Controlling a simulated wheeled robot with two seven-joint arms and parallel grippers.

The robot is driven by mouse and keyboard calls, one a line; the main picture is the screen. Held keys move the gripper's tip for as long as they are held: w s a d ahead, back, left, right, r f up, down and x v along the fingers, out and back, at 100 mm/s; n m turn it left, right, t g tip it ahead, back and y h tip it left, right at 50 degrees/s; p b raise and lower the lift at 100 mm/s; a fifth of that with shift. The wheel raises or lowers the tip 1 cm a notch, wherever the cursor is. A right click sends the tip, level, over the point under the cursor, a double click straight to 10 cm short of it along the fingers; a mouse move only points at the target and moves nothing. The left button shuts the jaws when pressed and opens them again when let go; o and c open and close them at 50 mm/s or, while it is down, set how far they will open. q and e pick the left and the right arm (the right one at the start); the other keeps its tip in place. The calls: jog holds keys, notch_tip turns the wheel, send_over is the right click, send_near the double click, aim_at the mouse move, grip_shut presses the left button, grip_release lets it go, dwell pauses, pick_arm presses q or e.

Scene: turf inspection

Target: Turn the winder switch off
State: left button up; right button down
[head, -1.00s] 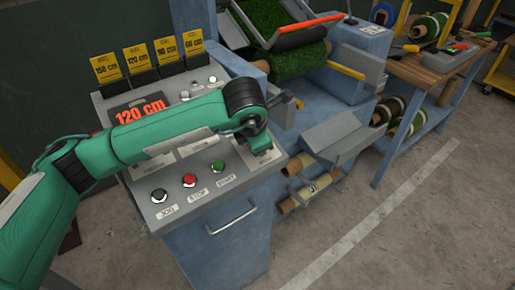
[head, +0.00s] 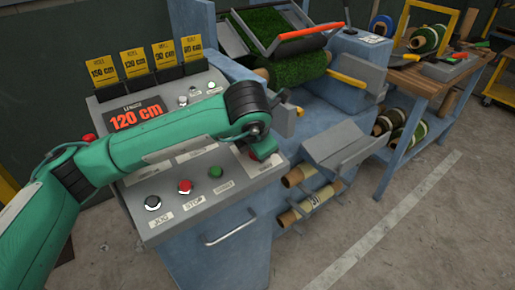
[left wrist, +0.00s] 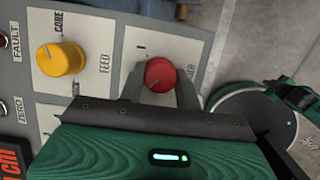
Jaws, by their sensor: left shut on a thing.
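The winder switch is a red round knob (left wrist: 160,75) on the grey panel, with a mark "I" above it on the left and a label ending in "ER" to its right, partly hidden. My left gripper (left wrist: 160,90) has its two grey fingers on either side of the knob and is shut on it. In the head view my left gripper (head: 262,155) is low at the right end of the sloped console (head: 165,228), and a bit of red shows there. Which way the knob points is hard to tell. My right gripper is not in view.
A yellow feed knob (left wrist: 62,58) sits left of the red knob. A black jog button (head: 152,202), red stop button (head: 184,187) and green start button (head: 215,171) line the console front. A turf roll (head: 297,70) lies behind.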

pick_arm(q)
jog(key=o, duration=1)
jog(key=shift+c, duration=0.2)
jog(key=b+v, duration=0.1)
jog(key=v, duration=1.3)
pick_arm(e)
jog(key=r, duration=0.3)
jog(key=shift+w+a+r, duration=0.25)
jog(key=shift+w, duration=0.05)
pick_arm(q)
jog(key=shift+w, duration=0.1)
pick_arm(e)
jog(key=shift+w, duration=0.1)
